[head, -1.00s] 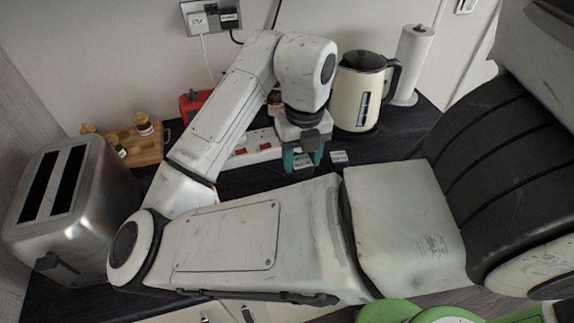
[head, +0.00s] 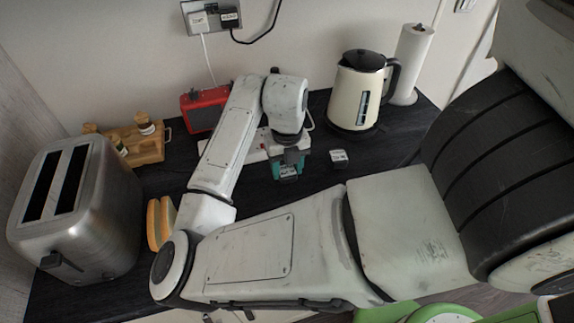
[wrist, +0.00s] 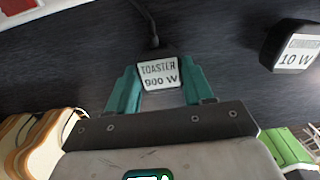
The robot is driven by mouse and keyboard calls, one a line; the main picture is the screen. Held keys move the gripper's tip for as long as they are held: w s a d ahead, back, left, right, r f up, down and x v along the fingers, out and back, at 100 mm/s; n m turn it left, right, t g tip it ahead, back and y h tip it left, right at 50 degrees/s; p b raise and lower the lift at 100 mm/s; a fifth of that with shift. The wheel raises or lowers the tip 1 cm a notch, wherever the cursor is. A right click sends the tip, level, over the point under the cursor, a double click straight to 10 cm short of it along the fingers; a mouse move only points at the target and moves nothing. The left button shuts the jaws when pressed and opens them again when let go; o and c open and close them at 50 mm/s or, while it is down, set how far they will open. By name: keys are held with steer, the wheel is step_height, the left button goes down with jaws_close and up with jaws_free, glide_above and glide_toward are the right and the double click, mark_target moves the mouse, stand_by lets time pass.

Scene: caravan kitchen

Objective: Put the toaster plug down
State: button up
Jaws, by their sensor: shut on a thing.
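The toaster plug (wrist: 158,72) is black with a white label reading "TOASTER 900 W". In the wrist view it sits between the two teal fingers of my gripper (wrist: 161,88), which is shut on it. A dark cord runs up from the plug. In the head view my gripper (head: 287,166) is low over the dark counter, with the plug's label (head: 288,171) showing at its fingertips. I cannot tell whether the plug touches the counter. The steel toaster (head: 100,215) stands at the left.
Another labelled black plug, 10 W, (head: 338,160) lies to the right of my gripper and shows in the wrist view (wrist: 290,48). A white power strip (head: 250,155) is behind. A cream kettle (head: 355,95), red radio (head: 203,108) and bread (head: 160,222) are around. Dark counter is free right of the plugs.

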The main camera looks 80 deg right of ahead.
mark_target(287, 171)
steer(key=shift+f, duration=0.15)
steer(key=o, duration=1)
steer(key=shift+o, duration=0.2)
step_height(287, 171, up, 12)
steer(key=shift+r, duration=0.2)
steer(key=shift+s, duration=0.1)
